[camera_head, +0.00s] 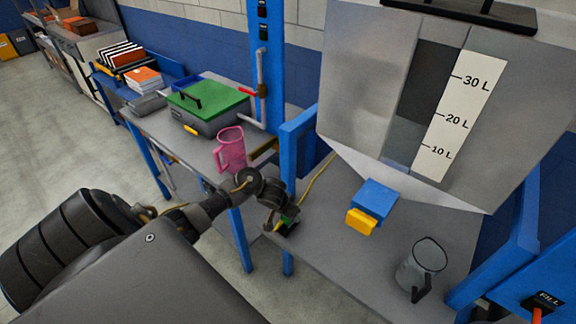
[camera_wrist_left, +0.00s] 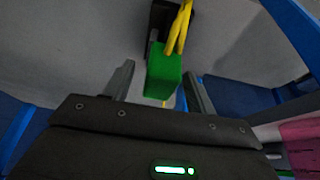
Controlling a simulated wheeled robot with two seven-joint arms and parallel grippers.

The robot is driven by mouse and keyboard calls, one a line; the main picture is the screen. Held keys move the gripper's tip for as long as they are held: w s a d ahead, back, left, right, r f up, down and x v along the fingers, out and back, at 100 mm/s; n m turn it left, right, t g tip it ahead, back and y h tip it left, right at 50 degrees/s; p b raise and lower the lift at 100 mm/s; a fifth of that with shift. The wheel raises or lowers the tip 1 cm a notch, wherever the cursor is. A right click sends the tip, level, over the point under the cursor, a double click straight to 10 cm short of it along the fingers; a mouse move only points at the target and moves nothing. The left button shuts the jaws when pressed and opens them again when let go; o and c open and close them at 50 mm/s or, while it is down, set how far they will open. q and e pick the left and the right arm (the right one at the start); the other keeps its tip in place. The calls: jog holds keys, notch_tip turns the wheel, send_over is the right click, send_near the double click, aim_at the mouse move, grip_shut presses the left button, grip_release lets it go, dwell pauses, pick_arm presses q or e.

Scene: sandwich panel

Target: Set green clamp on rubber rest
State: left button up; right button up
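The green clamp (camera_head: 288,220) is at the left edge of the grey worktop, largely hidden by my left gripper (camera_head: 277,222). In the left wrist view, the green clamp (camera_wrist_left: 163,72) appears as a green block just ahead of and between my fingertips (camera_wrist_left: 158,72). Gaps show between it and the fingers, so the gripper looks open. A black part (camera_wrist_left: 157,18), crossed by a yellow cord (camera_wrist_left: 179,30), adjoins the clamp. I cannot tell whether this black part is the rubber rest. My right gripper is not in view.
A blue and yellow block (camera_head: 374,199) and a clear jug (camera_head: 419,268) stand on the grey worktop (camera_head: 330,235) below a large hopper (camera_head: 365,80). A pink jug (camera_head: 231,150) and a green-lidded box (camera_head: 208,103) stand on the table behind. Blue posts flank the worktop.

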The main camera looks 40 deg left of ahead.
pick_arm(q)
jog(key=shift+r, duration=0.1)
jog(key=p+v, duration=0.5)
jog(key=v, duration=0.5)
jog(key=shift+r, duration=0.3)
jog(key=shift+s, duration=0.15)
